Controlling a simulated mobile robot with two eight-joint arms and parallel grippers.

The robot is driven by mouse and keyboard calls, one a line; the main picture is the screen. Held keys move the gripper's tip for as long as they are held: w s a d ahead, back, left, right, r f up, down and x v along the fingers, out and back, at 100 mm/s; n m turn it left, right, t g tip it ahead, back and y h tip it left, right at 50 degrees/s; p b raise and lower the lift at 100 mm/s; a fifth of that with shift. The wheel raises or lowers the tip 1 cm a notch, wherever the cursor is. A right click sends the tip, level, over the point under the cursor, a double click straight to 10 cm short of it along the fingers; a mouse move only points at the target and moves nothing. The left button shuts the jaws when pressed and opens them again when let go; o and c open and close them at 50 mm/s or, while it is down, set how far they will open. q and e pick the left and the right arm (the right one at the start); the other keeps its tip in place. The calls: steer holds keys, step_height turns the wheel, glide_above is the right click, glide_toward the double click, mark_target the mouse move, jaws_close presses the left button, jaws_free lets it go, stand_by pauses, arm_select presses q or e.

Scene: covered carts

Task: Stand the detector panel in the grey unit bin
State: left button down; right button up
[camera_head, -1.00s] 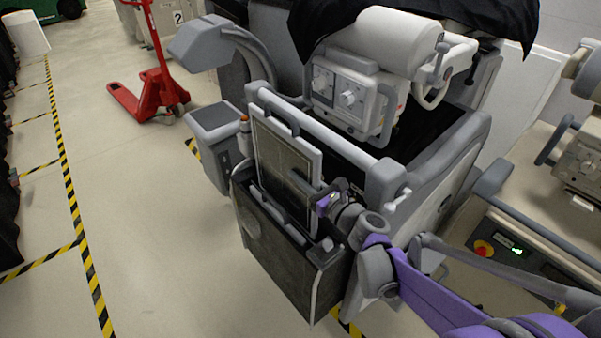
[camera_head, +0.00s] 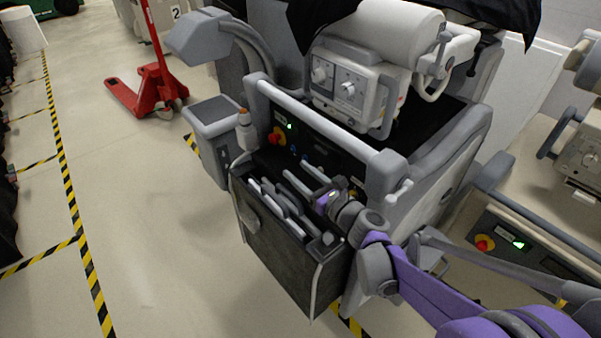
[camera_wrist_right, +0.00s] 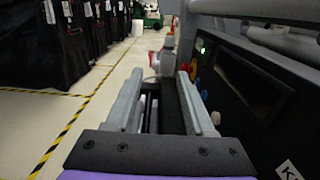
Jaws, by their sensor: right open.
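The grey unit bin (camera_head: 275,258) hangs on the front of the near cart. Several grey upright edges (camera_head: 283,207) show low inside its mouth. The detector panel appears to be among them, low in the bin, but I cannot tell which edge is its own. My right gripper (camera_head: 305,181) is over the bin's rear side, its two pale fingers apart and nothing visible held. In the right wrist view the open fingers (camera_wrist_right: 160,88) stand either side of a gap, with narrow upright edges (camera_wrist_right: 151,117) below. My left gripper is not in view.
The cart's pale handle bar (camera_head: 320,125) and control panel with a red button (camera_head: 276,137) are just behind the bin. A bottle (camera_head: 245,132) stands at the bin's left. A red pallet jack (camera_head: 155,85) is farther back. The floor at left is clear.

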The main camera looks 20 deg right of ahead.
steer(key=shift+s+f, duration=0.1)
steer(key=v, duration=1)
steer(key=shift+s+d+p, duration=0.15)
steer(key=shift+s+p, duration=0.15)
steer(key=shift+p, duration=0.15)
